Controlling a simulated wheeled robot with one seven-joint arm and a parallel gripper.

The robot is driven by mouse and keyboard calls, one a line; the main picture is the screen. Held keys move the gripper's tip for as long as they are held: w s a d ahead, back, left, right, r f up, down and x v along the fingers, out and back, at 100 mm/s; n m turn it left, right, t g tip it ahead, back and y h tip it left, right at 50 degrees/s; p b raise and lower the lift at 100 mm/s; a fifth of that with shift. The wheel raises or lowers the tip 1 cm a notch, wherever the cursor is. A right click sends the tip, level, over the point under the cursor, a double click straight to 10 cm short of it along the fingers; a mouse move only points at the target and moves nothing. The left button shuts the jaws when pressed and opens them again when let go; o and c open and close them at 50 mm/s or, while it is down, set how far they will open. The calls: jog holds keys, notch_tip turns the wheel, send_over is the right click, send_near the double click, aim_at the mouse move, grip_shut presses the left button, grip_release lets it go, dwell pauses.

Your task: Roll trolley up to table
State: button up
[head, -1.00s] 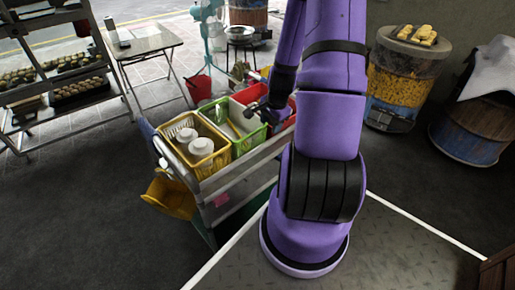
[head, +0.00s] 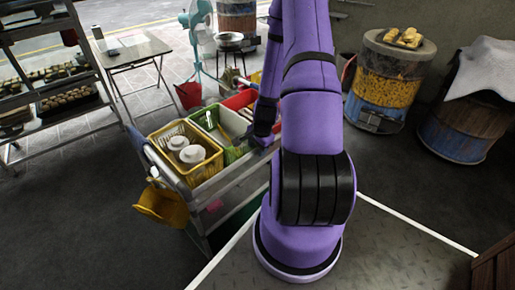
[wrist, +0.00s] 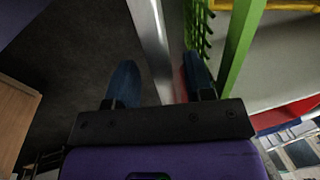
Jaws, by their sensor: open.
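The trolley (head: 232,174) is a grey metal cart at centre left, carrying yellow, green and red baskets on top. Its handle end (head: 140,140) points left. The table (head: 133,50) is a small folding one at upper left, beyond the trolley with paved floor between them. My gripper (head: 264,136) is at the trolley's near long side, partly hidden by my arm. In the wrist view, my gripper (wrist: 160,78) is open, with its blue fingers on either side of a metal rail of the trolley (wrist: 153,40). I cannot tell whether they touch it.
A rack with trays (head: 65,95) stands at far left. A turquoise fan (head: 197,35) and red bucket (head: 188,95) stand behind the trolley. Barrel ovens (head: 388,80) stand at right. A yellow container (head: 162,205) hangs at the trolley's left end. Dark floor at lower left is clear.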

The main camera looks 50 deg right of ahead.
jog(key=shift+f, duration=0.25)
jog(key=shift+c, duration=0.4)
grip_shut()
jog(key=shift+w, duration=0.1)
